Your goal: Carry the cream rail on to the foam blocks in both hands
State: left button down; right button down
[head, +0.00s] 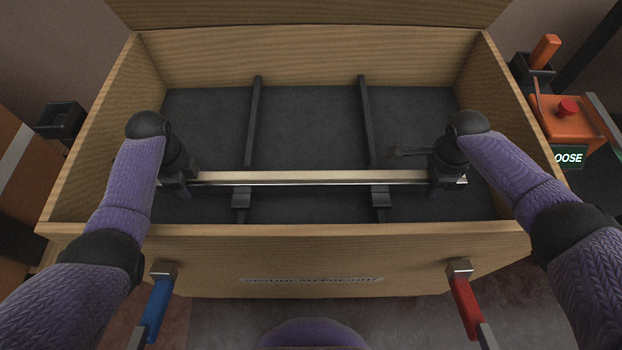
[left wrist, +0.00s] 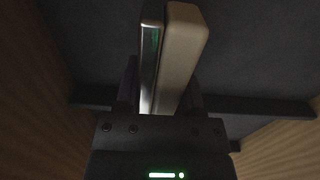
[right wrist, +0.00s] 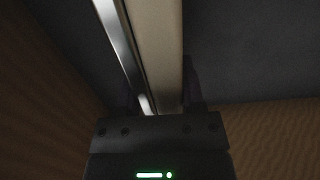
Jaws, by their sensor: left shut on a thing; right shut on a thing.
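The cream rail (head: 315,177), with a shiny metal strip along its near side, lies level across the inside of a wooden crate. My left gripper (head: 178,184) is shut on its left end, and my right gripper (head: 448,180) on its right end. The rail also shows between the fingers in the left wrist view (left wrist: 186,50) and the right wrist view (right wrist: 158,50). Two dark grey blocks, left (head: 241,198) and right (head: 380,198), which look like the foam blocks, show just on the near side of the rail. I cannot tell whether the rail touches them.
The wooden crate (head: 280,245) has walls all round. Two dark bars, left (head: 254,120) and right (head: 366,120), run back along its dark floor. Blue (head: 157,305) and red (head: 466,305) handles are at its front. An orange box with a red button (head: 567,108) stands outside right.

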pick_arm(q)
jog(key=shift+w+r, duration=0.1)
jog(key=shift+r, duration=0.05)
pick_arm(e)
jog(key=shift+w+r, duration=0.1)
